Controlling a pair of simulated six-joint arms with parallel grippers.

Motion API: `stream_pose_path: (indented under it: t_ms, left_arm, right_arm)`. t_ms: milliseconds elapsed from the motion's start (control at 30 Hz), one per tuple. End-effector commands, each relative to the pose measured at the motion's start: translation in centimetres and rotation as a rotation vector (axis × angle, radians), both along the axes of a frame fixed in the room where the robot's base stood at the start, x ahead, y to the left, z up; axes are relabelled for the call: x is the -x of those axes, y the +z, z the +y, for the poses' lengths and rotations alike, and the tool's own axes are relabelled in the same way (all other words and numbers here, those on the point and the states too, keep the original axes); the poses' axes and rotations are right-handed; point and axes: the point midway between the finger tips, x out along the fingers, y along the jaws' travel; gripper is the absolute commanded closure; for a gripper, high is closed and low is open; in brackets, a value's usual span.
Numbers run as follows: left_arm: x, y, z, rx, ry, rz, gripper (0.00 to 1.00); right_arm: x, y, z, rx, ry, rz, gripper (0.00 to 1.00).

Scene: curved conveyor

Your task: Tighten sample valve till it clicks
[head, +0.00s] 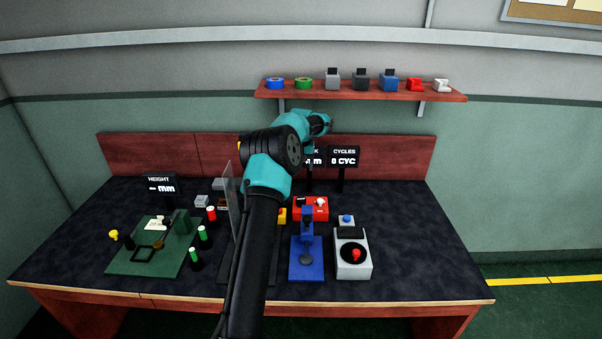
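No part is labelled as the sample valve, and I cannot tell which one it is. A light grey box (363,271) at the right of the bench has a black round dial with a red knob (356,254) and a blue button. A blue stand (307,272) with an upright post is left of it. A green fixture (143,261) with a small white part (155,224) is at the left. One dark and teal arm of mine rises from the bottom over the middle of the bench. No gripper fingers show.
A clear upright panel (233,195) and part of a dark base are behind my arm. Red and green capped cylinders stand near the green fixture. A red box (304,206) is behind the blue stand. Display signs line the back. A wall shelf (436,96) holds several small items.

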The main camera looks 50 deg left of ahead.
Motion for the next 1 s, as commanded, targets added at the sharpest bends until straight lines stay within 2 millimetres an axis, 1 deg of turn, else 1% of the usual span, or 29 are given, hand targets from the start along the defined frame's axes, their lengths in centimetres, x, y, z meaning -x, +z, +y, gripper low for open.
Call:
stream_pose_path:
  t_ms: [500,633,767,1000]
  left_arm:
    - [0.00,0.14,-0.01,0.000,0.000,0.000,0.31]
    - [0.00,0.15,-0.04,0.000,0.030,0.000,0.31]
    - [0.02,0.22,-0.12,0.000,0.140,0.000,0.31]
    - [0.05,0.38,-0.32,0.000,0.437,0.000,0.31]
  right_arm:
    - [0.00,0.00,0.00,0.000,0.000,0.000,0.57]
    - [0.00,0.00,0.00,0.000,0.000,0.000,0.57]
    - [0.00,0.00,0.00,0.000,0.000,0.000,0.57]
    - [0.00,0.00,0.00,0.000,0.000,0.000,0.57]
